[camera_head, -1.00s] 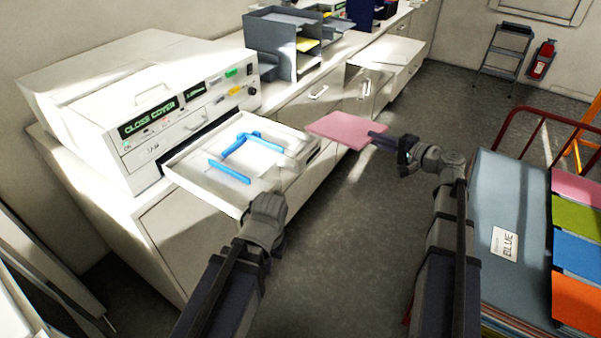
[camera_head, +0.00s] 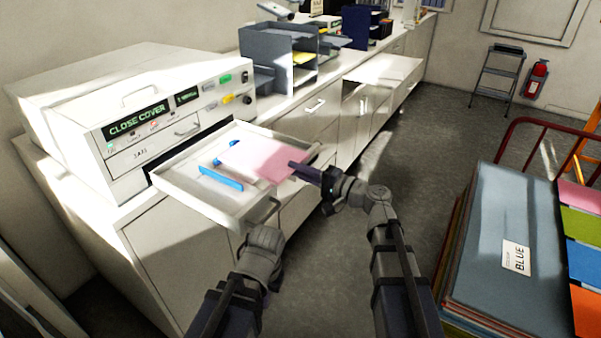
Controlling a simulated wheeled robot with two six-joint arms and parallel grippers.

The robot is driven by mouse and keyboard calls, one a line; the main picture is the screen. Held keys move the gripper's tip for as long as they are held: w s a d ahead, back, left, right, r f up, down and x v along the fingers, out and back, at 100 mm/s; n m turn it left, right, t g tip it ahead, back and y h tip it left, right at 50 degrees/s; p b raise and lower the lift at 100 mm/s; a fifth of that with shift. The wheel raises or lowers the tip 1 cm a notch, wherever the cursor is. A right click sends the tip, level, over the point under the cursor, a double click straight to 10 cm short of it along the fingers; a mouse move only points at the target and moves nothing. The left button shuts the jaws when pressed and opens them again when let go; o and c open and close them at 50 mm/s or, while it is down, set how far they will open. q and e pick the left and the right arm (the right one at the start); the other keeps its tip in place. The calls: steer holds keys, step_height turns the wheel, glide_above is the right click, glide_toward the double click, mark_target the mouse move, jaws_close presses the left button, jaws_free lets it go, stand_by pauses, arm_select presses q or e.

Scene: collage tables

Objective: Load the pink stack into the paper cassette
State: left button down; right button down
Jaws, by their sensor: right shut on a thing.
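The pink stack (camera_head: 260,159) is a flat sheet block over the right part of the open paper cassette (camera_head: 190,203). I cannot tell whether it touches the cassette floor. My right gripper (camera_head: 300,170) is shut on the stack's right edge. The cassette is a white drawer pulled out of the printer. One blue guide (camera_head: 221,178) shows in front of the stack; the other guides are mostly covered by it. My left gripper (camera_head: 268,226) is at the cassette's front handle (camera_head: 262,211). Its fingers are hidden, so its opening is unclear.
The printer (camera_head: 140,95) shows "CLOSE COVER" on its display. A grey paper organiser (camera_head: 279,57) stands behind on the counter. A cart with a stack labelled BLUE (camera_head: 512,220) and coloured stacks is at the right. The floor (camera_head: 425,155) between is clear.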

steer(key=w+a+f+b, duration=0.3)
steer(key=a+f+b, duration=0.1)
steer(key=f+b, duration=0.1)
steer(key=shift+f+b, duration=0.35)
steer(key=shift+f, duration=0.2)
steer(key=shift+a, duration=0.1)
steer(key=c, duration=0.8)
jaws_free()
steer(key=shift+v, duration=3.9)
